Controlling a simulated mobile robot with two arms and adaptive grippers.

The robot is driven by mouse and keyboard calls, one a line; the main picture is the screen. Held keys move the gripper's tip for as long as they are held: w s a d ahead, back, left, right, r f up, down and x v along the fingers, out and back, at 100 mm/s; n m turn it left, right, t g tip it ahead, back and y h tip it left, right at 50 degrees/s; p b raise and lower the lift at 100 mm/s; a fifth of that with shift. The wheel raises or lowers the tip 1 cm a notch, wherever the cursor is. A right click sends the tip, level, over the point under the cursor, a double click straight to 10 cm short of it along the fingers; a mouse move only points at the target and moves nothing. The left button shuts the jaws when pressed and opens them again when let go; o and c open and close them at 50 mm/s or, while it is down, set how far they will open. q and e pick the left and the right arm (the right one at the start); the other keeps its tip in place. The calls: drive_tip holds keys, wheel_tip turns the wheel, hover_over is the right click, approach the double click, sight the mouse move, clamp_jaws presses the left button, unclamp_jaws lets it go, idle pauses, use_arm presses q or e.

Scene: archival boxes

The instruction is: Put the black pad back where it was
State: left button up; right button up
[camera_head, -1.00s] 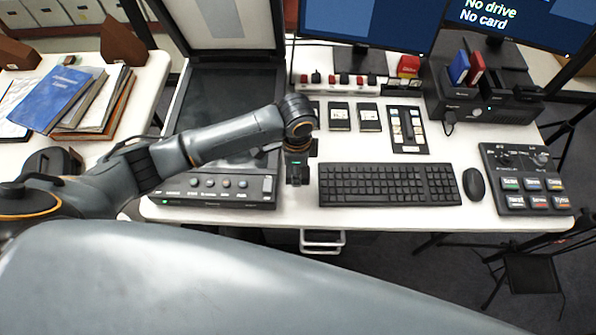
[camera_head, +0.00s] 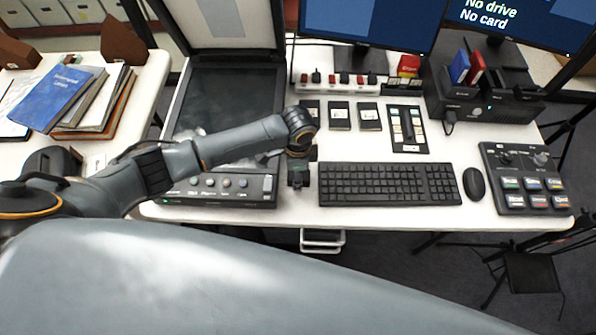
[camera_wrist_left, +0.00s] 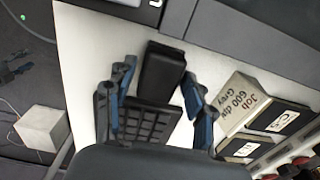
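The black pad (camera_wrist_left: 162,72) shows in the left wrist view as a dark block on the white table, left of the keyboard in the head view. My left gripper (camera_wrist_left: 158,78) is above it, its two fingers apart on either side of the pad. White table shows beside the fingers, and I see no clear grip. In the head view my left gripper (camera_head: 298,178) stands between the flatbed scanner (camera_head: 225,100) and the keyboard (camera_head: 388,184), and it mostly hides the pad. My right gripper is not in view.
Small black-and-white cards (camera_head: 340,116) and a switch strip (camera_head: 340,84) lie behind the gripper. A mouse (camera_head: 474,184) and a button panel (camera_head: 526,180) are at the right. A card marked "Job 600 dpi Grey" (camera_wrist_left: 243,103) is near the fingers. The table's front edge is close.

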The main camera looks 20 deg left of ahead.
use_arm(q)
drive_tip(key=shift+r, duration=0.1)
wheel_tip(320, 180, up, 12)
idle(0.7)
idle(0.4)
